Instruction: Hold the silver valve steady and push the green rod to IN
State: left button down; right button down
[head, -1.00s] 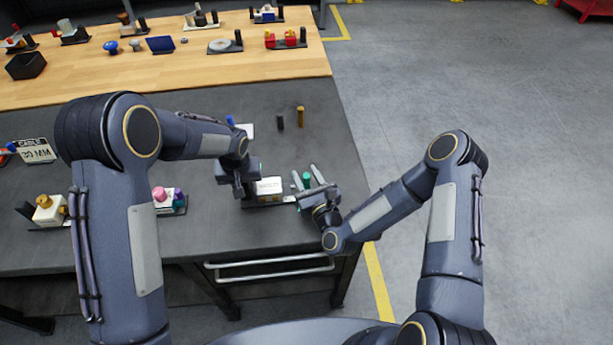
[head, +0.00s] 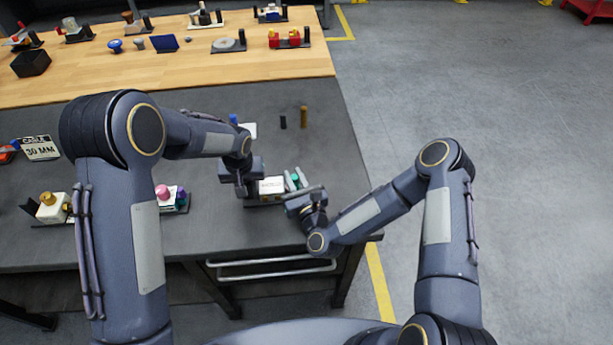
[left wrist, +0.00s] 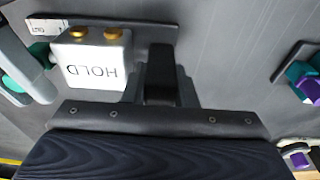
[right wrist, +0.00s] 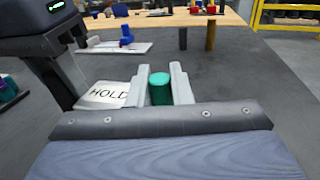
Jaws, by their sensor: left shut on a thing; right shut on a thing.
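The silver valve (head: 271,186) is a light block marked HOLD with two brass knobs, mounted on a dark base plate on the grey bench. It also shows in the left wrist view (left wrist: 95,65) and the right wrist view (right wrist: 103,94). My left gripper (head: 243,184) is shut on the dark upright post (left wrist: 160,75) at the base's end, beside the block. The green rod (right wrist: 160,88) is on the block's opposite side. My right gripper (right wrist: 162,85) is shut on the rod, with a finger on either side, close to the block. An OUT label (left wrist: 38,28) shows on the base.
A unit with pink and purple knobs (head: 172,198) stands left of the valve. Dark and brown pegs (head: 303,117) stand behind it. Several other fixtures sit on the wooden bench strip (head: 110,74) at the back. The bench's right edge is close to my right gripper.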

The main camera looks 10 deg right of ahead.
pick_arm(q)
jog(key=shift+s+d+f, duration=0.1)
jog(key=shift+s+f, duration=0.2)
pick_arm(e)
jog(key=shift+a, duration=0.25)
jog(key=c, duration=1.3)
grip_release()
jog(key=shift+a, duration=0.1)
jog(key=shift+c, duration=0.2)
jog(key=shift+s, duration=0.1)
jog(key=v, duration=1.2)
